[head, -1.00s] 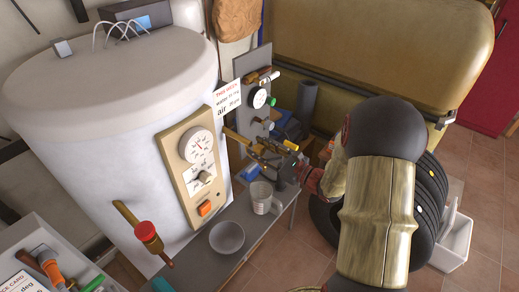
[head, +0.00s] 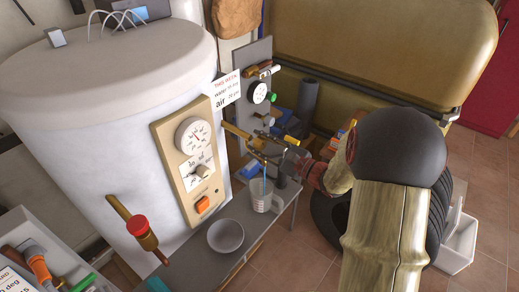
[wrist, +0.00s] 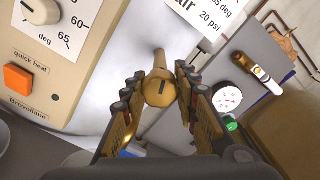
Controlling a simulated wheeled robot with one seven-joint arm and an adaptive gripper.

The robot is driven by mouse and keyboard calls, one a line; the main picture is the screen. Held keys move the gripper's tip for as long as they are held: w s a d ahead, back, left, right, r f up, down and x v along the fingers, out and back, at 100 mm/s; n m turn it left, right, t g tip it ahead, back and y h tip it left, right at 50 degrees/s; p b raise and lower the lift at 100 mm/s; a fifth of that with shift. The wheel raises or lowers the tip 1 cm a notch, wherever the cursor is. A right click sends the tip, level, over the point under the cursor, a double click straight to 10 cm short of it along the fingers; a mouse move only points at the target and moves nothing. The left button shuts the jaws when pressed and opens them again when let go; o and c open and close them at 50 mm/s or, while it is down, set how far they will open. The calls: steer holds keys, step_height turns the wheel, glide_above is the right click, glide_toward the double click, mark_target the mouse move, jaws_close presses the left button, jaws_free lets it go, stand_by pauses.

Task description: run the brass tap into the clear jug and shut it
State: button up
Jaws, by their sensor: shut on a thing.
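The brass tap (head: 236,131) sticks out from the white tank's side, above the bench. My gripper (head: 262,146) is at its outer end. In the wrist view my gripper (wrist: 162,100) has a finger on each side of the tap's round brass end (wrist: 160,88), with a dark slot in its face. It is shut on the tap, though the finger contact is partly hidden. The clear jug (head: 262,202) stands upright on the bench below, with markings on its side. A thin blue stream (head: 265,172) falls from under the tap into the jug. The level inside is hard to tell.
A grey bowl (head: 226,236) stands left of the jug. A red-topped brass valve (head: 137,225) juts from the tank (head: 90,130) at left. A gauge panel (head: 257,75) stands behind the tap. Black tyres (head: 432,215) lie right of the bench.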

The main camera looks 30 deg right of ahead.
steer(key=shift+f+n+b, duration=0.15)
steer(key=shift+n+b, duration=1.95)
steer(key=shift+b, duration=0.5)
steer(key=o, duration=1.2)
steer(key=shift+c, duration=0.2)
steer(key=v, duration=1.2)
